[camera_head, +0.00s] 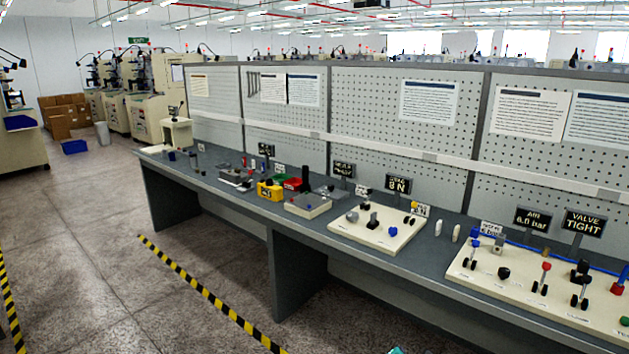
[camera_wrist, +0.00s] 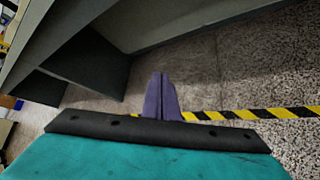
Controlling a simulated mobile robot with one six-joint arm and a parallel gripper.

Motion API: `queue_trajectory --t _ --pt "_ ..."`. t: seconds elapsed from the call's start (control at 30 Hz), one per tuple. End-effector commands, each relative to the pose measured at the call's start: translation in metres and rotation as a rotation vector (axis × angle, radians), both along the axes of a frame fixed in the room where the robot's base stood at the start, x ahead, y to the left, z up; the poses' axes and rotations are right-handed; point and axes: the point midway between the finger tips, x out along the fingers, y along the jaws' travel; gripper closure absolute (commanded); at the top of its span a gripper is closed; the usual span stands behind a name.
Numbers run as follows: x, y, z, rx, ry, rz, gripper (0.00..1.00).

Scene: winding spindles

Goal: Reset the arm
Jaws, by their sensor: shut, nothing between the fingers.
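My gripper (camera_wrist: 162,97) shows in the wrist view as two purple-grey fingers lying together, with nothing between them. Behind them are a black bar and the teal body of my wrist. The fingers point over the speckled floor, apart from the grey workbench (camera_wrist: 85,60), whose underside and leg panels show at the upper left. In the head view the gripper's fingers are not visible; only a small teal bit of my arm shows at the bottom edge. The long workbench (camera_head: 297,227) runs from the far left to the near right.
On the bench stand a beige valve board (camera_head: 466,267), a smaller beige board (camera_head: 386,238), a yellow block (camera_head: 270,190) and several signs. A pegboard wall (camera_head: 400,135) rises behind. A yellow-black floor stripe (camera_head: 205,292) runs before the bench. The floor (camera_head: 90,230) left of it is clear.

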Motion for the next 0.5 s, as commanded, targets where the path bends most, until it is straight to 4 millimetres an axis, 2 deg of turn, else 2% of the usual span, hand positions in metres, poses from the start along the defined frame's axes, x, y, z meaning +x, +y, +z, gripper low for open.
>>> queue_trajectory --t 0.03,0.2,0.37,0.5 --pt "-0.015 0.006 -0.017 0.044 0.028 -0.043 1.00" --pt "-0.067 0.016 -0.069 0.202 0.127 -0.238 1.00" --pt "-0.122 0.025 -0.113 0.335 0.223 -0.439 1.00" --pt "-0.174 0.033 -0.145 0.437 0.307 -0.627 1.00"
